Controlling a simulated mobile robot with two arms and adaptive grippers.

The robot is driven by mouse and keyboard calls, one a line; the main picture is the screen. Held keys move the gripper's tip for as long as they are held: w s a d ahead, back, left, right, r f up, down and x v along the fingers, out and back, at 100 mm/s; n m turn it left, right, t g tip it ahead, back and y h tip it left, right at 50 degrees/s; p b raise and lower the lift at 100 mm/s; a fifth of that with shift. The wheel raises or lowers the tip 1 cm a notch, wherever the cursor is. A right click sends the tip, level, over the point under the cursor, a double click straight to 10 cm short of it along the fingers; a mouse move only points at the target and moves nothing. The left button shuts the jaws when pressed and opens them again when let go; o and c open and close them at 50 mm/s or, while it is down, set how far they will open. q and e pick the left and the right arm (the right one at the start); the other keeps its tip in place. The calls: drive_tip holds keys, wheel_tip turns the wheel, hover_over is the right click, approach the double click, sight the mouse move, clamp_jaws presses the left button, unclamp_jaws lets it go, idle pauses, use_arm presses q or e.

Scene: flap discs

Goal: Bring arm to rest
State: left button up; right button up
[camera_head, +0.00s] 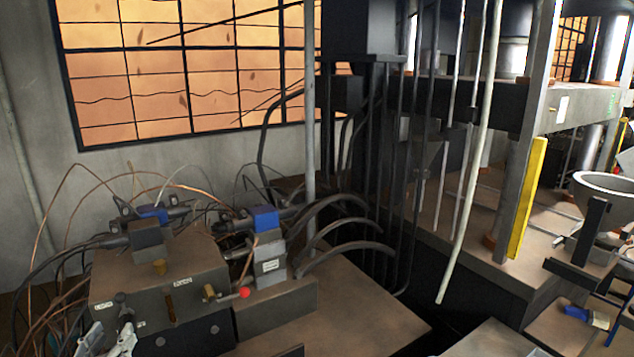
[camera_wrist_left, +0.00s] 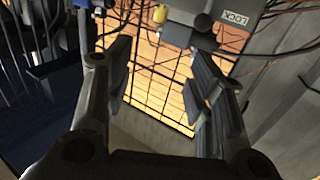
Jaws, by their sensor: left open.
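My left gripper (camera_head: 108,340) shows at the bottom left edge of the head view, in front of a grey hydraulic box (camera_head: 165,290) with hoses and wires. In the left wrist view my left gripper (camera_wrist_left: 160,62) is open. Nothing is held between its two dark fingers. Beyond the fingers are the gridded window and part of a labelled grey box (camera_wrist_left: 228,18). My right gripper is not in view. No flap disc can be made out.
Hydraulic hoses and loose wires surround the box. A red-tipped lever (camera_head: 244,292) sticks out at its front. A tall press frame (camera_head: 525,130) with a yellow strip (camera_head: 527,195) stands at right. A pale bowl (camera_head: 608,190) and a blue-handled brush (camera_head: 588,316) are at far right.

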use_arm(q)
drive_tip(key=s+d+f+g+y, duration=0.1)
drive_tip(key=s+d+f+g, duration=0.7)
drive_tip(key=s+d+f, duration=0.45)
drive_tip(key=s+d+f+m+g+h, duration=0.1)
drive_tip(key=s+d+f+g, duration=0.15)
drive_tip(key=s+d, duration=0.45)
drive_tip(key=s+d+f+m+g+h, duration=0.15)
drive_tip(key=s+g, duration=0.25)
drive_tip(key=s, duration=0.8)
wheel_tip(320, 180, down, 31)
drive_tip(key=s+g+b, duration=0.1)
drive_tip(key=b, duration=0.5)
drive_tip(key=s+a+f+g+b, duration=0.1)
drive_tip(key=s+f+b, duration=0.3)
drive_tip(key=s+f, duration=1.3)
wheel_tip(320, 180, down, 4)
drive_tip(key=shift+a+f+m, duration=0.1)
drive_tip(key=shift+a+m, duration=0.25)
drive_tip(key=shift+a, duration=0.3)
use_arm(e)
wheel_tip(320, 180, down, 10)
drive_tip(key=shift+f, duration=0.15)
use_arm(q)
drive_tip(key=shift+g, duration=0.25)
